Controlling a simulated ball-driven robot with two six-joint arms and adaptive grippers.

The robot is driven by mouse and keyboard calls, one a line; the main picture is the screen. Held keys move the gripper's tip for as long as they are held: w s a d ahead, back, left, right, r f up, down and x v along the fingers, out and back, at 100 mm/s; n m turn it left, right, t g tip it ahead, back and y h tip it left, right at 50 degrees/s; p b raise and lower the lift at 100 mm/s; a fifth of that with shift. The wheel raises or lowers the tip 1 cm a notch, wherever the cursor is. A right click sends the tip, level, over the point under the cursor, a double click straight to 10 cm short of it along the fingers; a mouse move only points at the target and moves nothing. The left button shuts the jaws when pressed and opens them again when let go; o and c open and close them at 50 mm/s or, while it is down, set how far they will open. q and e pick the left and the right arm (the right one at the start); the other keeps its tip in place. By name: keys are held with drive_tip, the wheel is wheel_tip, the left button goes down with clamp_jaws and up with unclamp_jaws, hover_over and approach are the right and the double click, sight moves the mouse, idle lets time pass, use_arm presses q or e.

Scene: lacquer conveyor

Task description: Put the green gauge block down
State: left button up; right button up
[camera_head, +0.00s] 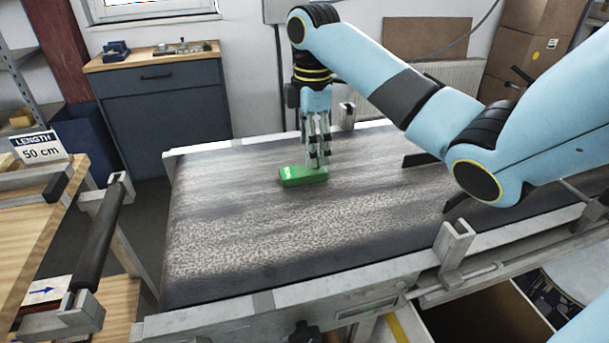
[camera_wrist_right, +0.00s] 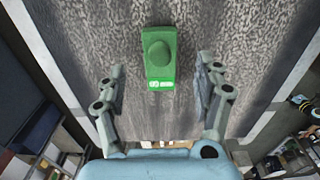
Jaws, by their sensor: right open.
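The green gauge block (camera_head: 303,177) lies on the grey speckled conveyor belt (camera_head: 240,235), near its far side. In the right wrist view the green block (camera_wrist_right: 160,68) has a round knob on top and a small white label at its near end. My right gripper (camera_head: 318,160) points down just above and behind the block. In the right wrist view the fingers of my right gripper (camera_wrist_right: 160,82) are spread wide, with clear gaps on both sides of the block. My left gripper is in neither view.
Metal rails edge the belt, with an upright bracket (camera_head: 453,248) on the near rail. A wooden bench with a "LENGTH 50 cm" sign (camera_head: 38,147) stands at left. A blue cabinet (camera_head: 165,110) stands behind. The belt around the block is clear.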

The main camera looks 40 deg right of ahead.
sight(311, 169)
drive_tip(key=shift+f, duration=0.3)
wheel_tip(311, 169, down, 5)
drive_tip(key=shift+r, duration=0.2)
drive_tip(key=shift+f, duration=0.2)
drive_tip(key=shift+c, duration=1)
drive_tip(key=c, duration=1.1)
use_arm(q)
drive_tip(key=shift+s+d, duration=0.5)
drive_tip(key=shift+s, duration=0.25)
use_arm(e)
clamp_jaws()
drive_tip(key=shift+r, duration=0.15)
